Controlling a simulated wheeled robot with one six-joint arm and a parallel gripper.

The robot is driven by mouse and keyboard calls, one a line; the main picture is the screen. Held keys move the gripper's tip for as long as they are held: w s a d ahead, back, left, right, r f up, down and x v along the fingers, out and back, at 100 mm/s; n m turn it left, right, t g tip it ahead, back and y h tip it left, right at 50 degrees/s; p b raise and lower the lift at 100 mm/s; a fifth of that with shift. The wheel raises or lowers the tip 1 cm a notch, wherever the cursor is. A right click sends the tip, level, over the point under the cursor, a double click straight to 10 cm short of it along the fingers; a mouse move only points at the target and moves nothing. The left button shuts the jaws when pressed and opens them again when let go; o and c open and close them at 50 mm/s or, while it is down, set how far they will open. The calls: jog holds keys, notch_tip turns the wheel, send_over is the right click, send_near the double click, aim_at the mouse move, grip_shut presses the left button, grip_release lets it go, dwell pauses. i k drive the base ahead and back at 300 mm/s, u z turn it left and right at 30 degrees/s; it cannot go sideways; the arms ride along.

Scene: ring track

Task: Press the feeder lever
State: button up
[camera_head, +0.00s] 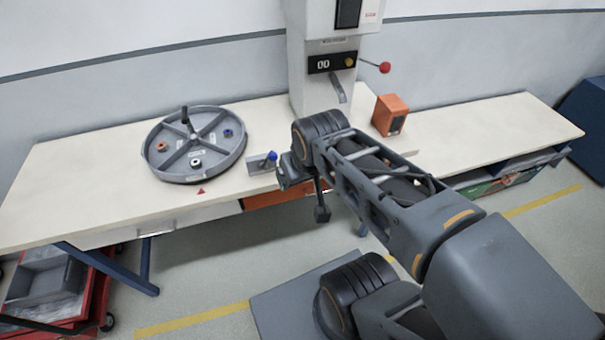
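A tall grey machine (312,82) with a small display stands at the back of the bench. A lever with a red ball knob (384,67) sticks out from its right side, and I take it to be the feeder lever. A grey spout (338,92) hangs below the display. My arm reaches up from the lower right. A dark end piece, which looks like my gripper (322,213), hangs below the arm in front of the bench edge, well below and apart from the lever. Its fingers are too small and dark to tell open from shut.
A round grey compartment tray (157,162) with several small rings lies on the bench (75,165). A blue-knobbed bracket (262,164) sits at the front edge. An orange box (390,114) stands right of the machine. A red cart (85,308) is at lower left.

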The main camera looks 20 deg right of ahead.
aim_at(384, 67)
jog(key=k, duration=1.3)
jog(key=z, duration=0.65)
jog(key=i, duration=1.6)
jog(key=u, duration=0.65)
